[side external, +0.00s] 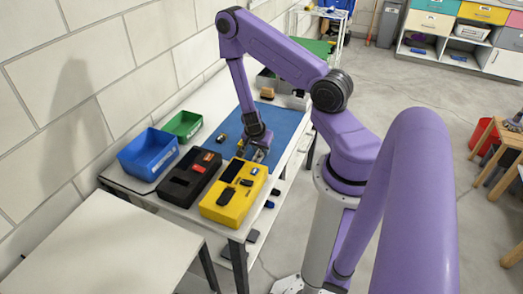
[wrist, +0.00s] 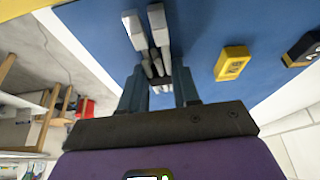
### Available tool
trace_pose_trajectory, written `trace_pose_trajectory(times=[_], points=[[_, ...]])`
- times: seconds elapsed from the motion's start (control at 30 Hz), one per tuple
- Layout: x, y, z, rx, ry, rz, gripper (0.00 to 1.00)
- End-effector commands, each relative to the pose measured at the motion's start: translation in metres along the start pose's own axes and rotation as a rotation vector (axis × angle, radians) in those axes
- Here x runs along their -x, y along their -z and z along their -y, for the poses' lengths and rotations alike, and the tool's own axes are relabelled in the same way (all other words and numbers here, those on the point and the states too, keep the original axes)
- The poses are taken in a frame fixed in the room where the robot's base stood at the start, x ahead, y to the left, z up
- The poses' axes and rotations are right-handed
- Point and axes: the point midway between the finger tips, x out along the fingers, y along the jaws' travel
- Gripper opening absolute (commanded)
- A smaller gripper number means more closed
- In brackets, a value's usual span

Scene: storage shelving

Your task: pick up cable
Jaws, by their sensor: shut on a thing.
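My gripper (side external: 259,154) is low over the blue mat, just behind the yellow case in the side view. In the wrist view its two pale grey fingertips (wrist: 146,32) lie close together over the blue surface. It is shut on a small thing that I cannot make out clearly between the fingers. I cannot pick out a cable for certain in either view.
A blue mat (side external: 282,124) covers part of the white table. A yellow case (side external: 221,211), a black case (side external: 174,187), a blue bin (side external: 148,156) and a green bin (side external: 184,124) stand near. A yellow block (wrist: 232,63) lies to the right in the wrist view.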

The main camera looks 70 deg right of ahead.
Motion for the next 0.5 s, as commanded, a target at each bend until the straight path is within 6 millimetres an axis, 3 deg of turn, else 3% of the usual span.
trace_pose_trajectory(times=[0.27, 0.5], points=[[0.012, 0.005, 0.001, -0.002, 0.001, -0.001, 0.01], [0.043, 0.018, 0.002, -0.003, 0.004, -0.001, 0.01]])
